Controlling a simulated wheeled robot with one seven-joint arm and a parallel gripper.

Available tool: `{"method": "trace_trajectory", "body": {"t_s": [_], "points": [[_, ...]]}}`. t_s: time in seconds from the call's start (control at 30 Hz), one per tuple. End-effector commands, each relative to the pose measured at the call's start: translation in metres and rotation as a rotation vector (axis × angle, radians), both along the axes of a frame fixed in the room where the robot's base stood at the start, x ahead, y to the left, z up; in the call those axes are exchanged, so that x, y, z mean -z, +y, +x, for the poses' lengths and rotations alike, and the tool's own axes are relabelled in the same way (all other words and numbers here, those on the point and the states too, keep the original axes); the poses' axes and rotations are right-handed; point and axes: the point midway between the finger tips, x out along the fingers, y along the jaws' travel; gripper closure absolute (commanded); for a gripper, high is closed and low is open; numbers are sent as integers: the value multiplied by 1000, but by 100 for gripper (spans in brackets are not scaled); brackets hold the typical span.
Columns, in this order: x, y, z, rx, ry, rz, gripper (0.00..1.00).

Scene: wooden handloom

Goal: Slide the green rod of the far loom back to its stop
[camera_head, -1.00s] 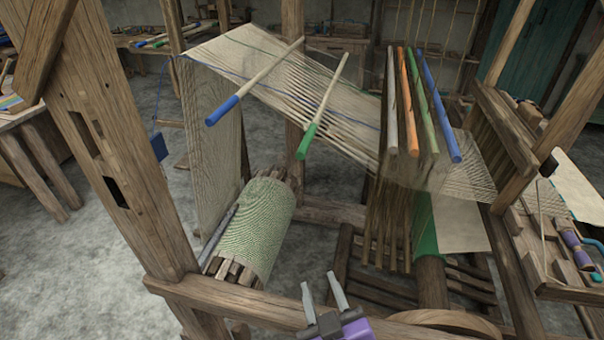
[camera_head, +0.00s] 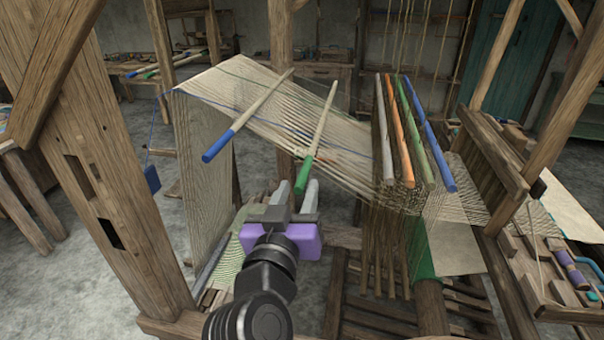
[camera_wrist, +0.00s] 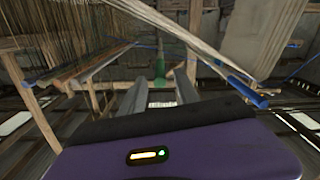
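A pale rod with a green end (camera_head: 303,175) lies slanted across the warp threads of the large loom, its green end hanging out toward me. In the wrist view this green end (camera_wrist: 160,69) shows ahead, between and beyond the fingertips. My gripper (camera_head: 297,186) is open and empty, fingers upward, just below the green end in the picture; I see no contact. A similar rod with a blue end (camera_head: 217,145) lies to its left, and a blue end also shows at the right of the wrist view (camera_wrist: 246,91). The rod's stop is not clear to see.
Blue, green, orange and pale bars (camera_head: 405,130) stand over the warp on the right. A thick wooden post (camera_head: 115,180) rises at the left. A cloth roller (camera_head: 228,262) is partly behind my arm. Blue and green rods (camera_head: 165,66) lie on a wooden structure farther back.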

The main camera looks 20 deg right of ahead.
Motion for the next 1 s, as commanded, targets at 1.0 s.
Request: {"method": "trace_trajectory", "body": {"t_s": [1.0], "points": [[0, -27, 40, -2, 0, 0, 100]]}}
